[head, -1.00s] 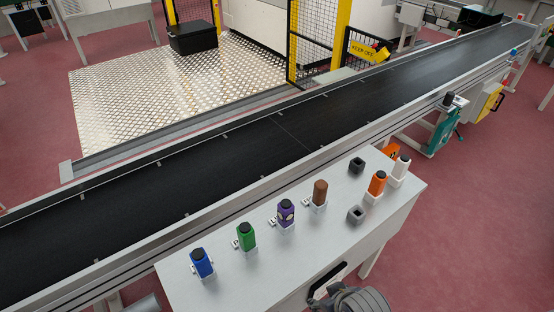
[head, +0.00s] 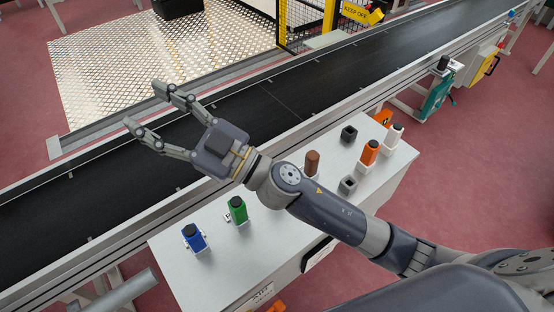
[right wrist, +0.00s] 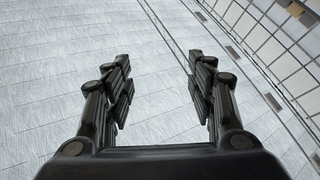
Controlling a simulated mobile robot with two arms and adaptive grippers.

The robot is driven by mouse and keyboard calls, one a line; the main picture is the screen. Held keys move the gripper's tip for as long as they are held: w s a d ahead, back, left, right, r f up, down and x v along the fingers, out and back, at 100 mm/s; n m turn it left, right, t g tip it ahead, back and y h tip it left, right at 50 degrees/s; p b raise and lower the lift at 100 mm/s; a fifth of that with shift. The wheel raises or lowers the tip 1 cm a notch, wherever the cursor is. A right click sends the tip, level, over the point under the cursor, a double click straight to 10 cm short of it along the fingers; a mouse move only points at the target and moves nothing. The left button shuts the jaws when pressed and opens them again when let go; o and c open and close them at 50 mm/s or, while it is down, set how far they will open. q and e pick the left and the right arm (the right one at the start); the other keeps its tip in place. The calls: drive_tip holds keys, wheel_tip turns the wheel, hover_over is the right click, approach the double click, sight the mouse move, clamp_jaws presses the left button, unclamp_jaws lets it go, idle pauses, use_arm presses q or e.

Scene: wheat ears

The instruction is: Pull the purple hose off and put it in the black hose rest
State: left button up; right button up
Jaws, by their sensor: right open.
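My right gripper (head: 144,106) is open and empty, held above the belt beyond the table with its fingers pointing left. It also shows open in the right wrist view (right wrist: 160,62), with nothing between its fingers. The purple hose is hidden behind my right arm in the head view, which covers the table's middle. Two empty dark square holders sit on the table's right part: a black one (head: 349,133) at the back and a dark grey one (head: 347,185) nearer. I cannot tell for sure which is the black hose rest. My left gripper is not in view.
The grey table (head: 195,276) also holds blue (head: 194,238), green (head: 237,210), brown (head: 312,162), orange (head: 370,152) and white (head: 393,136) hoses in white holders. A black conveyor belt (head: 60,210) runs behind the table.

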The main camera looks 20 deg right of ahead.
drive_tip(key=s+a+f+n+g+y, duration=0.25)
drive_tip(key=s+a+n+g, duration=0.35)
drive_tip(key=n+g, duration=0.4)
wheel_tip(320, 180, down, 13)
drive_tip(key=s+d+n+g+h, duration=0.2)
drive_tip(key=g+h, duration=0.4)
drive_tip(key=h, duration=0.2)
drive_tip(key=w+d+f+m+h, duration=0.1)
drive_tip(key=w+d+f+h, duration=0.1)
drive_tip(key=d, duration=0.6)
drive_tip(key=w+d+f+m+t+h, duration=0.1)
drive_tip(key=w+d+f+m+h, duration=0.1)
drive_tip(key=w+d+h, duration=0.3)
drive_tip(key=w+d+f+m+t+h, duration=0.1)
drive_tip(key=w+d+f+h, duration=0.2)
drive_tip(key=d, duration=0.9)
drive_tip(key=shift+w+d+f+h, duration=0.1)
drive_tip(key=shift+w+f+h, duration=0.05)
drive_tip(key=shift+h, duration=0.6)
drive_tip(key=shift+w+f+h, duration=0.1)
drive_tip(key=shift+h, duration=0.6)
drive_tip(key=shift+d+f, duration=0.1)
drive_tip(key=shift+f, duration=0.1)
wheel_tip(320, 180, down, 10)
drive_tip(key=shift+f+p, duration=0.2)
drive_tip(key=shift+p, duration=1)
